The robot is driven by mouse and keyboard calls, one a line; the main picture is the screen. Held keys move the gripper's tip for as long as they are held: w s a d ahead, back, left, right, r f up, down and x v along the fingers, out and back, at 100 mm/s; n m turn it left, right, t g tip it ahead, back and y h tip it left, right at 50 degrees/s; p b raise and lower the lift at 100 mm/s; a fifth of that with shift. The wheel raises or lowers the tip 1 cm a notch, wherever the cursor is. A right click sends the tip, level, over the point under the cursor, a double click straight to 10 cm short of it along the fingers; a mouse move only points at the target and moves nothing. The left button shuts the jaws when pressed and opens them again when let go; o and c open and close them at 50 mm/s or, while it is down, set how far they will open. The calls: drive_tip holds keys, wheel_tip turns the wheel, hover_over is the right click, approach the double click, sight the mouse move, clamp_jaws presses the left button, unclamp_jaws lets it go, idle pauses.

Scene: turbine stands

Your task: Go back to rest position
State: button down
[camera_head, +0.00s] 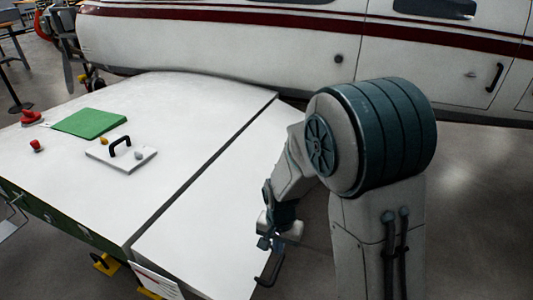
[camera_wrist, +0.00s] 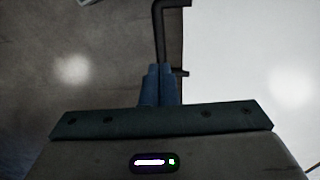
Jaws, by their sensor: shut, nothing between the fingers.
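My gripper (camera_head: 264,242) hangs low at the right edge of the white table in the head view, beside my folded arm. In the wrist view its two blue fingers (camera_wrist: 160,86) are together, with nothing between them. A dark bent handle (camera_head: 269,268) at the table's edge shows just below the gripper in the head view. In the wrist view a dark bar (camera_wrist: 158,30) runs up just beyond the fingertips. I cannot tell whether the fingers touch it.
A white table (camera_head: 215,200) carries a green mat (camera_head: 89,123), a white plate with a black handle (camera_head: 121,155) and small red objects (camera_head: 36,145). A white aircraft with a red stripe (camera_head: 230,45) stands behind. Grey floor (camera_head: 475,200) is open at right.

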drive_tip(key=shift+r+p, duration=0.45)
drive_tip(key=shift+r, duration=0.4)
drive_tip(key=shift+r, duration=0.1)
drive_tip(key=s+d+r+n+t, duration=0.1)
drive_tip(key=s+d+r+n, duration=0.1)
drive_tip(key=s+d+r, duration=0.4)
drive_tip(key=s+d+r+n+t, duration=0.2)
drive_tip(key=s+d+r, duration=0.4)
drive_tip(key=r, duration=0.6)
drive_tip(key=shift+s+d+r, duration=0.3)
drive_tip(key=shift+d+r, duration=0.05)
drive_tip(key=shift+d, duration=0.05)
idle(0.8)
